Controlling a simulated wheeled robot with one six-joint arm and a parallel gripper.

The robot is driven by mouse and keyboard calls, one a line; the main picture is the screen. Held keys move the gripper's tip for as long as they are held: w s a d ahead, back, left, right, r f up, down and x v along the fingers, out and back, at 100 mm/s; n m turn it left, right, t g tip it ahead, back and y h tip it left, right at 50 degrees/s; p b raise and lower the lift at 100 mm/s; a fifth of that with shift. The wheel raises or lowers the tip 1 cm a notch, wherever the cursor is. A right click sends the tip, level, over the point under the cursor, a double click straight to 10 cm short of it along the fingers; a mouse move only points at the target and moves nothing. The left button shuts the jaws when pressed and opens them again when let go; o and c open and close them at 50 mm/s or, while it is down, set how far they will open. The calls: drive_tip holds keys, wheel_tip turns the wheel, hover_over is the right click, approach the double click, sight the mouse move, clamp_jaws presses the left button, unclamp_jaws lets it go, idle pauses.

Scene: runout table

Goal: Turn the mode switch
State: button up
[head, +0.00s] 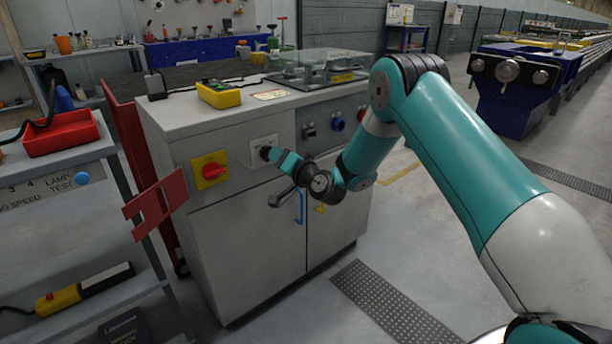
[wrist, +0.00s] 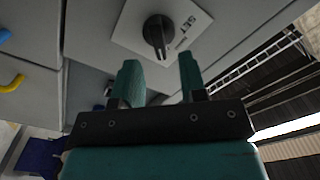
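A black rotary knob (wrist: 158,33) with a raised grip bar sits on a white plate (wrist: 186,22) whose printed letters are only partly readable; I take it as the mode switch. In the head view the white plate (head: 262,142) is on the grey cabinet's front, partly covered by my gripper (head: 278,157). In the wrist view my gripper (wrist: 159,63) is open, its two teal fingers apart with nothing between them. The knob lies just beyond the fingertips, roughly in line with the gap, and appears clear of them.
A red rotary switch on a yellow plate (head: 210,169) is left of the white plate. Blue and dark controls (head: 337,122) are to the right. A red bracket (head: 156,203) sticks out at the cabinet's left. A blue door handle (head: 301,207) is below.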

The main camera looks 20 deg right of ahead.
drive_tip(key=b+v, duration=0.9)
drive_tip(key=v, duration=0.5)
drive_tip(key=shift+b, duration=0.35)
drive_tip(key=shift+s, duration=0.1)
drive_tip(key=s+a+r+n+g+y, duration=0.4)
drive_tip(key=s+a+n+g+y, duration=0.2)
drive_tip(key=s+a+n+g, duration=0.7)
drive_tip(key=s+d+f+g+h, duration=0.15)
drive_tip(key=s+g+h, duration=0.4)
drive_tip(key=s, duration=1.45)
wheel_tip(320, 180, up, 32)
drive_tip(key=t+h+p, duration=0.1)
drive_tip(key=h+p, duration=0.1)
drive_tip(key=p, duration=2.9)
drive_tip(key=shift+d+p, duration=0.4)
drive_tip(key=shift+d, duration=0.05)
